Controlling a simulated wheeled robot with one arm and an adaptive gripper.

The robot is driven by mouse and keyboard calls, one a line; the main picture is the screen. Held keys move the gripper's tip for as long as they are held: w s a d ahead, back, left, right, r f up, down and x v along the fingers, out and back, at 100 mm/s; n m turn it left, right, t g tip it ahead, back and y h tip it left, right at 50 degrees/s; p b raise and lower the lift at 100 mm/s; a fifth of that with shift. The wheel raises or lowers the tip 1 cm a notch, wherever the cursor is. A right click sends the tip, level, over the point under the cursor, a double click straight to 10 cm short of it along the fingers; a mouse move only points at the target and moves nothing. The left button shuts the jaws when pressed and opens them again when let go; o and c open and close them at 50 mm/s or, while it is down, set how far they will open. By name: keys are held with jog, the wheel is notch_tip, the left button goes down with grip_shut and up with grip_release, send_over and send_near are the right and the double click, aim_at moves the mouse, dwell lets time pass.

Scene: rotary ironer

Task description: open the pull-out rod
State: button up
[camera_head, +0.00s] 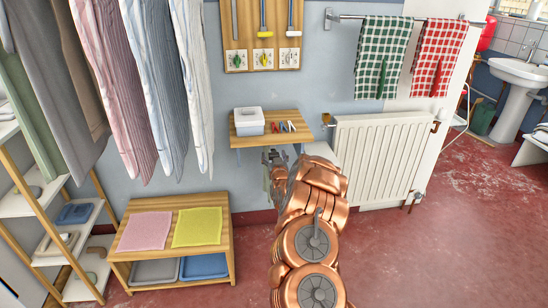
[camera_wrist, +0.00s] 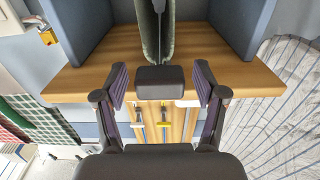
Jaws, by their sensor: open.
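In the wrist view, my gripper (camera_wrist: 161,86) is open, with one finger on each side of a dark grey block (camera_wrist: 160,77). The block looks like the front end of the pull-out rod, but I cannot tell for sure. Contact between the fingers and the block cannot be made out. A dark green hanging item (camera_wrist: 158,35) shows behind the block, between two blue-grey panels under the small wooden shelf (camera_head: 240,136). In the head view, my arm reaches to below this shelf and hides most of what is there. The rod's shaft is not clearly visible.
A white box (camera_head: 249,121) and several small coloured items stand on the shelf. A radiator (camera_head: 380,155) is right of my arm, a low wooden bench (camera_head: 172,203) left of it. Shirts (camera_head: 118,90) hang at the upper left. Red floor is open at the right.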

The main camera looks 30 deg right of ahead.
grip_shut()
dwell(0.6)
